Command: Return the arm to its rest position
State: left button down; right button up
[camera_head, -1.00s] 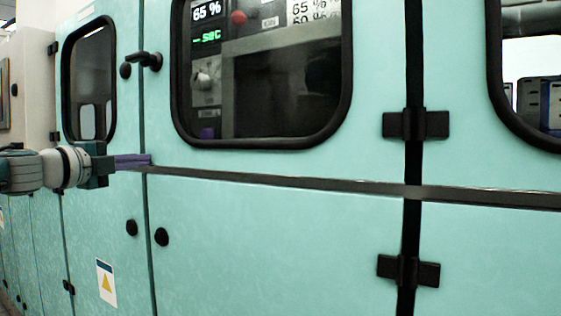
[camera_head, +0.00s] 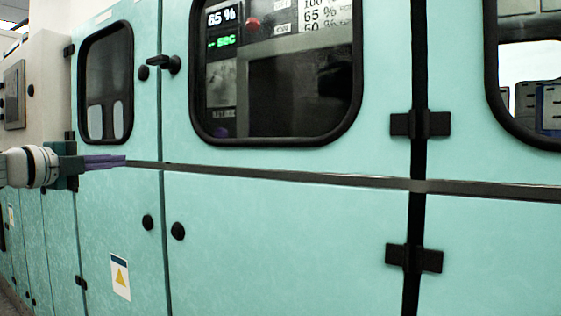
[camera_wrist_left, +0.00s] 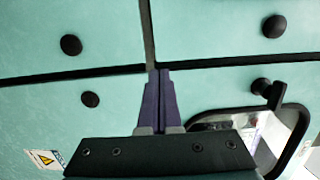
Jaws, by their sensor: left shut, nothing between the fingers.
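My left gripper (camera_head: 122,161) comes in from the left edge in the head view, with purple fingers pointing right. It is in front of the teal cabinet (camera_head: 290,240), near the dark horizontal strip. In the left wrist view the two purple fingers (camera_wrist_left: 158,72) lie side by side, shut with nothing between them. They point at the cabinet front, near where a vertical seam meets the dark strip. I cannot tell how far the fingertips are from the panel. My right gripper is not in view.
The cabinet has a large window (camera_head: 290,105) showing a lit display, a black door handle (camera_head: 168,65) and black hinges (camera_head: 420,124). Round black knobs (camera_head: 177,231) and a yellow warning label (camera_head: 120,277) are on the lower doors. The space before the right-hand doors looks clear.

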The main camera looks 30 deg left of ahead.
pick_arm(q)
jog(key=s+a, duration=0.3)
jog(key=s+d+f+n+g+y+p, duration=0.1)
jog(key=d+f+n+g+p, duration=0.2)
jog(key=d+f+n+p, duration=0.55)
jog(key=d+f+n+g+y+p, duration=0.1)
jog(key=d+f+g+p, duration=0.3)
jog(key=d, duration=1)
jog(key=s+d+r+n+g+h+p, duration=0.25)
jog(key=s+d+r+g+p, duration=0.2)
jog(key=s+d, duration=0.65)
jog(key=s+d+r+n+g+h+p, duration=0.25)
jog(key=s+d+r+h+p, duration=0.3)
jog(key=d, duration=0.95)
notch_tip(320, 180, up, 36)
jog(key=s+a+y+p, duration=0.1)
jog(key=y+p, duration=0.1)
jog(key=p, duration=3.5)
jog(key=shift+f+m, duration=0.25)
jog(key=shift+m, duration=0.2)
jog(key=shift+s, duration=0.1)
